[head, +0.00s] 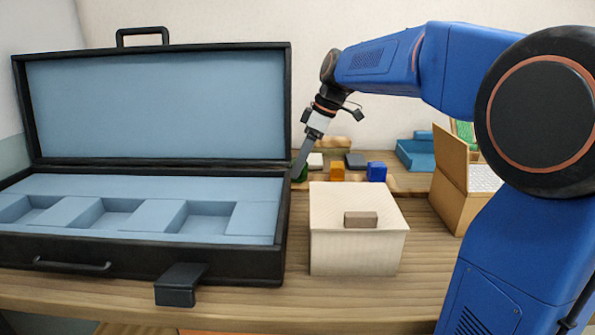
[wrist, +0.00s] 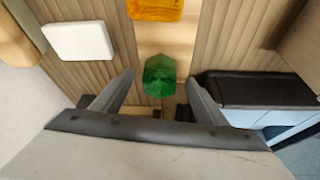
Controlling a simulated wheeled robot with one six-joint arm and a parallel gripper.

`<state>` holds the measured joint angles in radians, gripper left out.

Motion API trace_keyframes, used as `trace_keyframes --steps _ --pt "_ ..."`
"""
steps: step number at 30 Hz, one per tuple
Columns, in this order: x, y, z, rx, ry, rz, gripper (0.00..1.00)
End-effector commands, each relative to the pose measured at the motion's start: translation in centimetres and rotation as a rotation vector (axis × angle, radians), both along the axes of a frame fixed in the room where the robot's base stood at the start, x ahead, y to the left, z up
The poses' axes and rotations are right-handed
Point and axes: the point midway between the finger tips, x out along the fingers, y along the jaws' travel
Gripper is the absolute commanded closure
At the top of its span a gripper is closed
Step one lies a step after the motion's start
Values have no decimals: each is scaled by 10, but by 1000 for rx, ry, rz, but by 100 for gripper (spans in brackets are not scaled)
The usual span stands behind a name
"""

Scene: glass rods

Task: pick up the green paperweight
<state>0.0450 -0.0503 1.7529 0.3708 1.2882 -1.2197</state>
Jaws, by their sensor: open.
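The green paperweight (wrist: 159,74) is a small faceted green block in the wrist view, standing on a light wooden strip between my two fingers. In the head view only a little of the green paperweight (head: 303,175) shows, beside the case's right edge and behind my finger. My gripper (wrist: 160,78) is open, with one finger on each side of the paperweight and a visible gap on both sides. In the head view my gripper (head: 300,168) points down at it. I cannot tell how far the fingertips are above the strip.
An open black case (head: 284,215) with blue lining stands left of the paperweight. White (head: 315,160), orange (head: 337,171), grey (head: 355,160) and blue (head: 376,172) blocks stand to the right.

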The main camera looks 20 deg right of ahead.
Motion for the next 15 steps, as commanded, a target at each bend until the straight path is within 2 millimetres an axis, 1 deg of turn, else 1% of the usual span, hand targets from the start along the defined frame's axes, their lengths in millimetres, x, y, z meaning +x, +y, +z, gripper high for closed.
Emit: trace_keyframes --steps 1,4,11,12,14,15 --pt "1 2 -5 0 1 0 33" --pt "2 4 -11 0 0 0 33" --pt "3 4 -13 0 -1 0 33" --pt "3 4 -13 0 0 0 36" --pt "3 4 -13 0 0 0 50" --pt "3 4 -12 0 0 0 60"
